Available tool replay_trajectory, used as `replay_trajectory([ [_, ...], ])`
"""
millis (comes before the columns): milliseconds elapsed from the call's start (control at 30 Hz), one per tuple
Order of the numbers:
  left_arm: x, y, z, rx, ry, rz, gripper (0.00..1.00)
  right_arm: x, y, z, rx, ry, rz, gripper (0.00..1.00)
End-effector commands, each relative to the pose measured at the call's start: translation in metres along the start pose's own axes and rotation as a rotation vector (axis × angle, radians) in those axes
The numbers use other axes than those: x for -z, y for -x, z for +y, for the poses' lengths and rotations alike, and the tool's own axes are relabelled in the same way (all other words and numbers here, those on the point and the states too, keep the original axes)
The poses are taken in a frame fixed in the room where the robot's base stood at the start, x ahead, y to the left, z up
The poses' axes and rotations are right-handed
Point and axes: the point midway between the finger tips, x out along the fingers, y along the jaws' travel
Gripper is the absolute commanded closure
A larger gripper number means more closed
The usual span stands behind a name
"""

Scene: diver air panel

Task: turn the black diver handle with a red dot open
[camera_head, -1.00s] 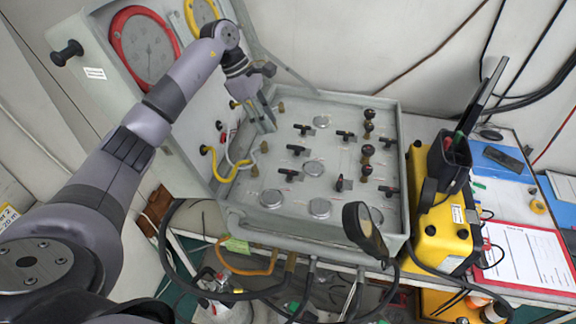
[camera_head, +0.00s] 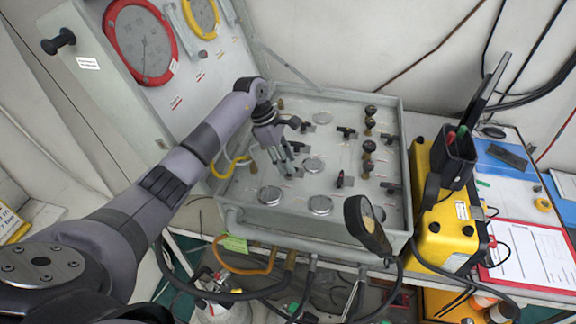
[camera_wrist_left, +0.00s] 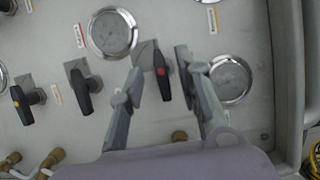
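The black diver handle with a red dot (camera_wrist_left: 163,75) shows in the left wrist view on the grey panel, pointing down the picture. It lies between the two fingers of my left gripper (camera_wrist_left: 162,95), which are spread apart on either side of it. I cannot tell whether a finger touches it. In the head view my left gripper (camera_head: 284,168) is low over the panel's left part (camera_head: 240,198) and largely covers this handle. My right gripper is not in view.
Another black handle (camera_wrist_left: 81,87) and one with a yellow dot (camera_wrist_left: 22,104) sit left of the red-dotted one. Round gauges (camera_wrist_left: 112,33) flank it. In the head view, dark knobs (camera_head: 369,147) stand on the panel's right. A yellow case (camera_head: 440,225) stands beside the panel.

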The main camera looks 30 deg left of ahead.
Motion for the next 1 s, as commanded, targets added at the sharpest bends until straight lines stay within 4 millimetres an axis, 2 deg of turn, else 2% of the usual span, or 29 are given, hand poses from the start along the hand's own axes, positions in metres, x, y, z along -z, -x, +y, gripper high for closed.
replay_trajectory([
  [100, 0.0002, -0.0090, 0.0001, 0.000, 0.000, -0.001, 0.69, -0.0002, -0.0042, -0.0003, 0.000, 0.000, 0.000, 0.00],
  [433, -0.0002, -0.0106, 0.0002, -0.001, 0.000, 0.000, 0.69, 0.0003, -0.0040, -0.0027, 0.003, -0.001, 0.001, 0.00],
  [900, -0.0001, -0.0102, 0.0002, -0.001, 0.000, 0.000, 1.00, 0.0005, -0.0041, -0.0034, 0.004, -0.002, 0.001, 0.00],
  [1000, -0.0001, -0.0102, 0.0003, -0.001, 0.000, 0.000, 1.00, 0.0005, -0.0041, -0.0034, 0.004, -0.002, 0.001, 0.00],
])
